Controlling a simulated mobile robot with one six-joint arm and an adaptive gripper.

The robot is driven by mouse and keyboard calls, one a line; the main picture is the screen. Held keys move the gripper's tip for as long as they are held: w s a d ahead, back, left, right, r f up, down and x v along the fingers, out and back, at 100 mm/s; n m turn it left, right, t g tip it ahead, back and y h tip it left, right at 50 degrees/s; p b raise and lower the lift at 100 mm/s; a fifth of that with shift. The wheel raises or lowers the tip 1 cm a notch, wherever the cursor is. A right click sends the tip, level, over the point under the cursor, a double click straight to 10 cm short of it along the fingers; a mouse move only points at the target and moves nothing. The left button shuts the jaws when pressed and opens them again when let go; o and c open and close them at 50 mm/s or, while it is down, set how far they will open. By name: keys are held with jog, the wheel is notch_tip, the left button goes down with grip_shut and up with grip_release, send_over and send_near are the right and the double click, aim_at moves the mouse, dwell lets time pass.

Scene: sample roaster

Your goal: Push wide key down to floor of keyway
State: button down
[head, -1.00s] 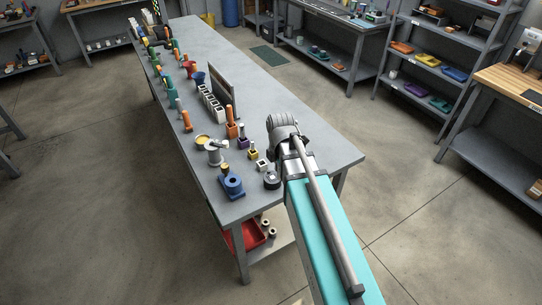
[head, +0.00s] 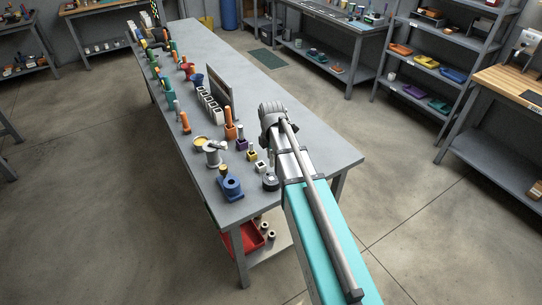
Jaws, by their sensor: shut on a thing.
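The end of my arm, with its grey wrist (head: 272,114), is over the right part of the long grey bench. My gripper's fingers do not show; the wrist and arm hide them from this camera. I cannot make out the wide key or its keyway.
The long grey bench (head: 300,132) holds a blue holder (head: 231,186), a grey stand (head: 213,155), an orange-topped tool (head: 230,128), a purple block (head: 241,144) and a yellow block (head: 252,154). An upright dark panel (head: 219,86) stands mid-bench. The bench's right end is bare.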

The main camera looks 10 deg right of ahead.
aim_at(271, 166)
jog(key=shift+f+b, duration=2.65)
jog(key=shift+f, duration=0.15)
jog(key=shift+a+f+b, duration=0.1)
jog(key=shift+f+b, duration=2.15)
jog(key=shift+b, duration=0.05)
dwell(0.3)
jog(key=c, duration=0.6)
grip_release()
jog(key=shift+r, duration=0.15)
notch_tip(271, 166, up, 10)
jog(key=p, duration=1)
